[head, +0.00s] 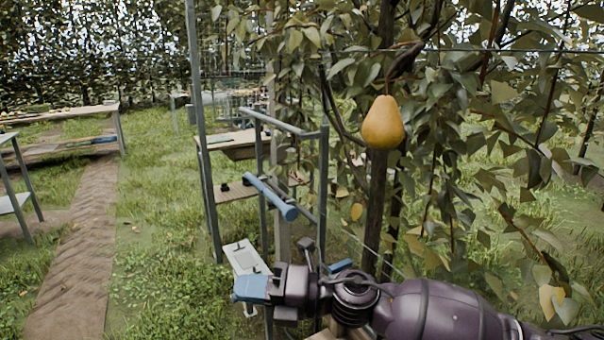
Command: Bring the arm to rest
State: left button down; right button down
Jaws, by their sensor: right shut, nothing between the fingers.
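My right gripper (250,289) is at the lower middle of the head view, with its arm coming in from the lower right. Its blue fingers are together and hold nothing. It points left and is low in front of the metal stand. A ripe yellow-orange pear (383,123) hangs on the tree at the upper right, above and apart from the gripper. My left gripper is not in view.
A metal stand (323,190) with a blue-ended bar (288,212) rises just behind the gripper. Leafy branches (450,110) fill the right side. A wooden table (60,118) stands far left. Open grass (150,220) and a dirt path (75,260) lie left.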

jog(key=w+d+f+m+t+h, duration=0.1)
jog(key=w+d+m+t+h, duration=0.1)
jog(key=d+m+t, duration=0.5)
jog(key=w+d+f+m+t+h, duration=0.15)
jog(key=m+t, duration=0.35)
jog(key=m, duration=0.6)
jog(key=s+d+f+m+t+h, duration=0.2)
jog(key=d+f+m+h, duration=0.6)
jog(key=d+f+m, duration=0.3)
jog(key=s+d+f+m+g+h, duration=0.1)
jog(key=s+d+f+m+h, duration=0.1)
jog(key=s+d+f, duration=0.3)
jog(key=s+d+f+m+g+h+p, duration=0.1)
jog(key=s+d+f+m+g+h, duration=0.1)
jog(key=s+d+f+m, duration=0.2)
jog(key=s+d+f+m+g+h, duration=0.1)
jog(key=s+d+f+m+h, duration=0.2)
jog(key=s+d+f, duration=0.4)
jog(key=s+f, duration=0.2)
jog(key=s, duration=0.6)
jog(key=shift+s+f+g, duration=0.15)
jog(key=shift+s+g, duration=0.05)
jog(key=shift+g, duration=0.1)
